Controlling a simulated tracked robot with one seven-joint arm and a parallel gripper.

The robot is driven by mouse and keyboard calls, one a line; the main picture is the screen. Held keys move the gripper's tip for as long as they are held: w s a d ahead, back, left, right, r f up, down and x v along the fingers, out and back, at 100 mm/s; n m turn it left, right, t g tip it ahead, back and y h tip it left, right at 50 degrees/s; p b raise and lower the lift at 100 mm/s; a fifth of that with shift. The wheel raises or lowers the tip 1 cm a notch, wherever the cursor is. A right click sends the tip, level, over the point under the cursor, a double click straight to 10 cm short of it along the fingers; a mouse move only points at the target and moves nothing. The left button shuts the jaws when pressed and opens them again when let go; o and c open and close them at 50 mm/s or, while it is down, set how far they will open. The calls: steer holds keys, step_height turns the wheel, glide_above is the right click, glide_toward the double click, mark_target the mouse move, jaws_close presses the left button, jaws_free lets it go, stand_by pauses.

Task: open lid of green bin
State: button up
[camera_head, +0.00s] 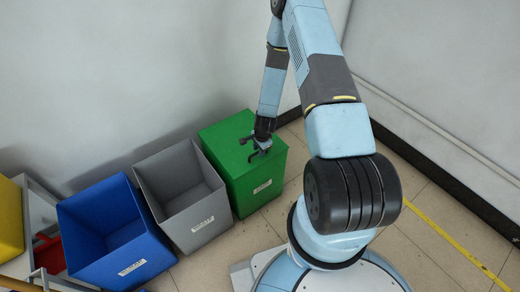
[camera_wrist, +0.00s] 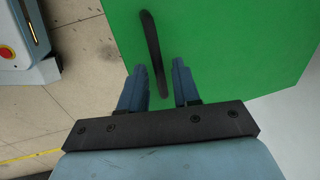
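The green bin (camera_head: 240,183) stands at the right end of a row of bins, and its flat green lid (camera_wrist: 230,50) is shut. A black curved handle (camera_wrist: 152,50) is on the lid near one edge, and it also shows in the head view (camera_head: 264,148). My gripper (camera_wrist: 162,78) is over the lid, with its two fingers apart.
An open grey bin (camera_head: 196,229) stands directly left of the green bin, and an open blue bin (camera_head: 120,272) stands left of that. A yellow bin (camera_head: 10,220) is at the far left. A wall (camera_head: 100,80) runs behind the bins. Tiled floor (camera_head: 440,230) is clear at the right.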

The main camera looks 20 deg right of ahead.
jaws_close()
steer(key=shift+w+d+r, duration=0.1)
steer(key=shift+w, duration=0.05)
stand_by(0.4)
